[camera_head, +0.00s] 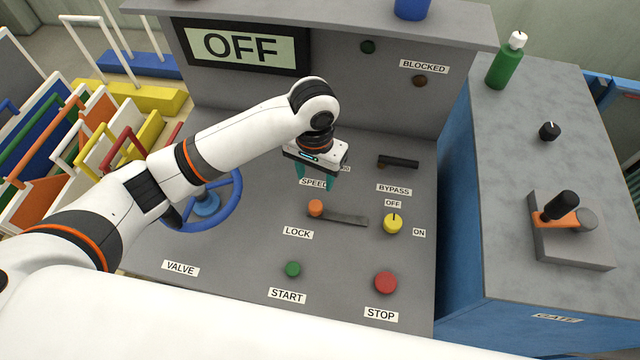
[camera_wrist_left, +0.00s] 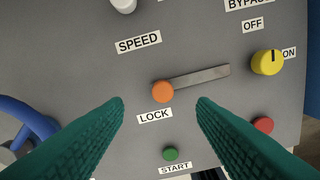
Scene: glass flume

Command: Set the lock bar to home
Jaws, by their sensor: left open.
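The lock bar (camera_head: 345,218) is a flat grey bar with an orange round end (camera_head: 316,207), above the LOCK label (camera_head: 298,232) on the grey panel. In the left wrist view the bar (camera_wrist_left: 203,77) runs right and slightly up from its orange end (camera_wrist_left: 162,92). My left gripper (camera_head: 315,180) is open and empty above the panel, behind the bar near the SPEED label. In the left wrist view its green fingers (camera_wrist_left: 160,110) are apart, with the orange end between and beyond them. My right gripper is not in view.
A yellow knob (camera_head: 393,224) sits right of the bar. The green START button (camera_head: 292,269) and red STOP button (camera_head: 386,283) are in front. A black BYPASS lever (camera_head: 398,162) is behind. A blue valve wheel (camera_head: 207,205) is left. The display (camera_head: 242,48) reads OFF.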

